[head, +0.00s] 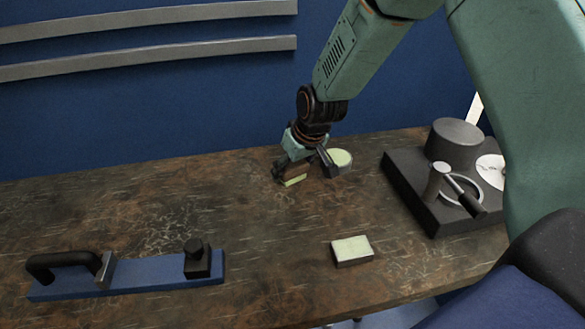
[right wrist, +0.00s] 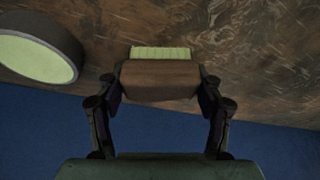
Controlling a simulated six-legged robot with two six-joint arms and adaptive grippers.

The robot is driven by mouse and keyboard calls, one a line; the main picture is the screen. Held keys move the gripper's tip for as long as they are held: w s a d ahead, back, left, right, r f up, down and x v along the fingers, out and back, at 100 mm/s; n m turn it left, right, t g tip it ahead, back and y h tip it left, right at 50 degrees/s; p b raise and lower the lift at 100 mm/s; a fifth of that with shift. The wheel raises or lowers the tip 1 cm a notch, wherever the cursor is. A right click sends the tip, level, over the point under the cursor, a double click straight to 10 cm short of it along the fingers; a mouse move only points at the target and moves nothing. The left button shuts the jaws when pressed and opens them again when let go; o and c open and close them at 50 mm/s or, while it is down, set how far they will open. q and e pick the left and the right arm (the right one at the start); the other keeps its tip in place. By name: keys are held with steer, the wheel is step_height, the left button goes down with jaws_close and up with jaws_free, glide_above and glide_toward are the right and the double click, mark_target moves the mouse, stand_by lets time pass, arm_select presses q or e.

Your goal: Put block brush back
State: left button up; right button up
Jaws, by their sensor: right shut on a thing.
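The block brush (right wrist: 160,80) has a brown body and a pale green ribbed face. My right gripper (right wrist: 160,88) is shut on its brown body, with one finger on each side. In the head view the right gripper (head: 304,163) is low over the back middle of the table, and the brush's pale edge (head: 295,181) shows beneath it. I cannot tell whether the brush touches the table. A small dark block with a pale top (head: 352,250) lies nearer the front. My left gripper is not in view.
A round dark piece with a pale green top (head: 341,158) stands close to the right of the gripper; it also shows in the wrist view (right wrist: 36,56). A dark stand (head: 412,192) with a cylinder is at right. A blue board (head: 150,274) with a black handle lies front left. The table (head: 140,215) between is clear.

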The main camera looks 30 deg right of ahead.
steer(key=shift+f, duration=0.1)
steer(key=o, duration=1)
steer(key=shift+s+a, duration=0.1)
steer(key=shift+o, duration=0.5)
